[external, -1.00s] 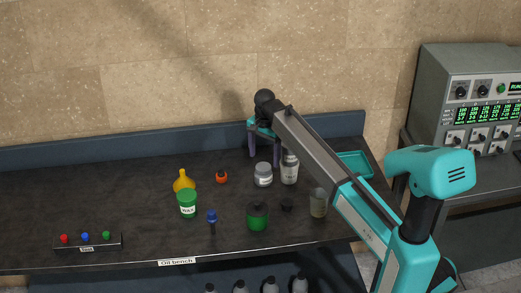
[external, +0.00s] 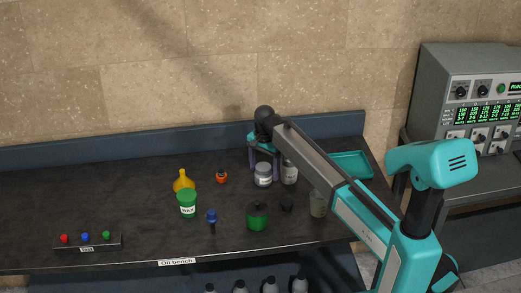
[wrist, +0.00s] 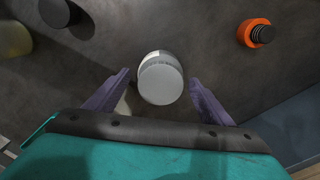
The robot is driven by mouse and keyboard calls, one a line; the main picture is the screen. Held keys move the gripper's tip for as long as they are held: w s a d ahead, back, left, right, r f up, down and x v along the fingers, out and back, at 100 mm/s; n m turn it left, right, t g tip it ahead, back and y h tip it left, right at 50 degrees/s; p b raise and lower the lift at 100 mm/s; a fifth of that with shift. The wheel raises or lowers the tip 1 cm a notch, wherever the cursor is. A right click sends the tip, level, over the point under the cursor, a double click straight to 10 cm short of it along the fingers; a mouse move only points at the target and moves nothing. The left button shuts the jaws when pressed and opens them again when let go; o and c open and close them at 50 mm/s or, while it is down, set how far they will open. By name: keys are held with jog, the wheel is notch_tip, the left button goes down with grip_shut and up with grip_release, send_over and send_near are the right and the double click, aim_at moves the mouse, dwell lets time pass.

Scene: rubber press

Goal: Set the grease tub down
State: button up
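A pale tub with a light grey lid (external: 263,174), which I take for the grease tub, stands upright on the bench; its label is too small to read. It also shows in the wrist view (wrist: 161,80), ahead of and between my two purple fingers. My gripper (external: 264,164) is open behind the tub, low over the bench. In the wrist view my gripper (wrist: 160,84) shows a gap between each fingertip and the tub. Nothing is held.
A white bottle (external: 290,173) stands close to the tub's right. An orange-red item (external: 221,177), a green WAX tub (external: 187,205), a yellow funnel (external: 184,181), a dark-lidded green can (external: 257,217) and a beaker (external: 318,204) stand around. A teal tray (external: 352,164) lies at right. The left bench is mostly clear.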

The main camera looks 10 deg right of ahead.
jog(key=c, duration=1.2)
jog(key=shift+a, duration=0.1)
jog(key=shift+w+a, duration=0.1)
jog(key=shift+w, duration=0.05)
jog(key=shift+w+a+p, duration=0.1)
jog(key=shift+w+a, duration=0.45)
jog(key=shift+a, duration=0.35)
jog(key=shift+w+a+p, duration=0.15)
jog(key=shift+w+a, duration=0.45)
jog(key=shift+a, duration=0.3)
jog(key=shift+w+a+p, duration=0.1)
jog(key=shift+w+a, duration=0.45)
jog(key=shift+a, duration=0.35)
jog(key=o, duration=1.4)
jog(key=shift+r, duration=0.2)
